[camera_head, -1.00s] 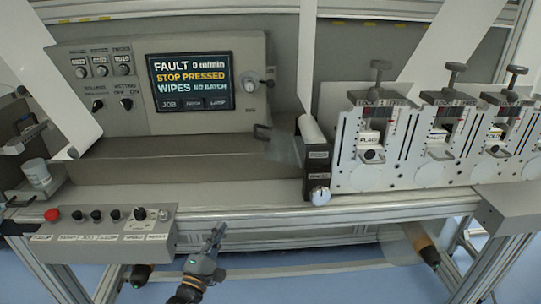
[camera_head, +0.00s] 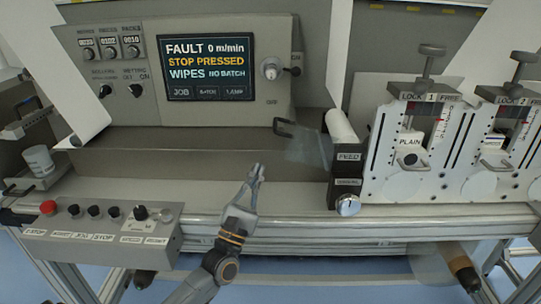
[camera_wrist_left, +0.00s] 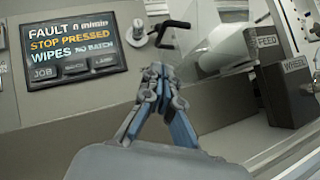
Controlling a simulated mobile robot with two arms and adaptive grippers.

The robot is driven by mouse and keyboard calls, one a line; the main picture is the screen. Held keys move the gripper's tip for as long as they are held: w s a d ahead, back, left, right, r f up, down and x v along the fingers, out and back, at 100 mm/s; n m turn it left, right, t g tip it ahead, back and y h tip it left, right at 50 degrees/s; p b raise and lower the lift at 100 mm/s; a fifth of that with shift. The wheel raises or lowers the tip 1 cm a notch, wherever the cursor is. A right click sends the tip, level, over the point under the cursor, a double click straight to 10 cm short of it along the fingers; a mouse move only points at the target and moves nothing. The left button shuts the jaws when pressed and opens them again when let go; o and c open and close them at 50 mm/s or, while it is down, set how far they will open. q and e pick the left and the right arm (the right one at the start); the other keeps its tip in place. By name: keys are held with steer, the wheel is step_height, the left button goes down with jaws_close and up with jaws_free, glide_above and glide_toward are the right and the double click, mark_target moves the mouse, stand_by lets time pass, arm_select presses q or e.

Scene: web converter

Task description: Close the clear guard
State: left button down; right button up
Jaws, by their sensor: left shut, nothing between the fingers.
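The clear guard (camera_head: 310,152) is a see-through panel at the left of the white roller, beside the FEED block. Its dark handle (camera_head: 297,131) sticks out to the left above it. In the left wrist view the guard (camera_wrist_left: 217,52) shows behind and right of my fingers, with its handle (camera_wrist_left: 172,27) above them. The guard appears raised and tilted, though its exact angle is hard to tell. My left gripper (camera_head: 257,168) is shut and empty, in front of and left of the guard, apart from it. It also shows in the left wrist view (camera_wrist_left: 157,72). My right gripper is out of view.
The display panel (camera_head: 208,67) reads FAULT, STOP PRESSED. A FEED and WHEEL block (camera_head: 347,178) with a knob stands right of the guard. White LOCK plates (camera_head: 410,150) stand further right. A button box (camera_head: 100,230) is at front left. The grey ledge (camera_head: 190,155) is clear.

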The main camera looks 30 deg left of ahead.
arm_select(q)
steer(key=d+p+x, duration=0.1)
steer(key=p+x, duration=0.1)
steer(key=x, duration=0.7)
steer(key=shift+s+a+r, duration=0.15)
steer(key=shift+a+r, duration=0.05)
steer(key=shift+a, duration=0.2)
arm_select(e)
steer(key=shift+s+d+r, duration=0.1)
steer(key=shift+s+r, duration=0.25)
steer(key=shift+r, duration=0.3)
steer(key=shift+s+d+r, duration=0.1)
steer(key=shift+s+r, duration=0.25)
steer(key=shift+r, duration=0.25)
arm_select(q)
steer(key=shift+r, duration=0.1)
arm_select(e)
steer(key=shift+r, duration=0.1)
